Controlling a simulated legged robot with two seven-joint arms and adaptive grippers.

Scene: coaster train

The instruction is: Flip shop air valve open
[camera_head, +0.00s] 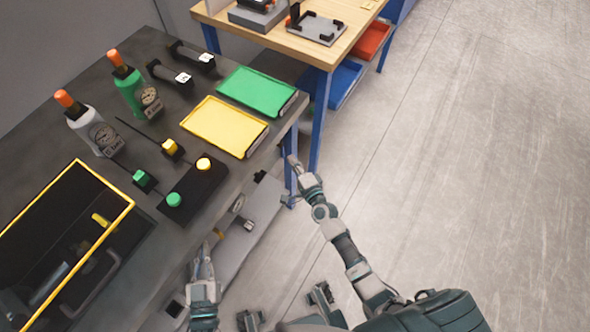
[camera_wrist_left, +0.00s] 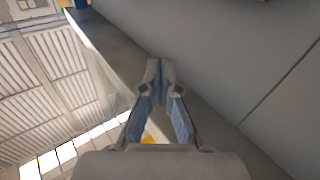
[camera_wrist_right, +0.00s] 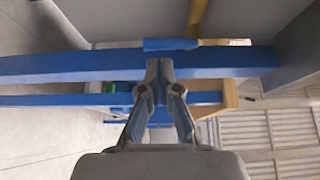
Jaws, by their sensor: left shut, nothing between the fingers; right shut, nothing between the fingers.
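No part is clearly readable as the shop air valve. Below the bench's front edge, a small round gauge-like part (camera_head: 239,203) and a dark fitting (camera_head: 248,224) sit by a grey panel, with a small orange-yellow part (camera_head: 218,233) near them. My left gripper (camera_head: 207,248) is shut and empty, just below and beside that orange-yellow part. In the left wrist view the closed fingers (camera_wrist_left: 160,68) point along a grey surface, with a bit of yellow behind them. My right gripper (camera_head: 292,160) is shut and empty beside the blue table leg; its closed fingers (camera_wrist_right: 160,68) show blue beams beyond.
The dark bench (camera_head: 60,130) holds a yellow tray (camera_head: 222,126), a green tray (camera_head: 257,92), a button box (camera_head: 190,190), two bottles with gauges and a yellow-framed case (camera_head: 130,204). A wooden table (camera_head: 330,55) stands behind. The floor (camera_head: 470,150) at right is clear.

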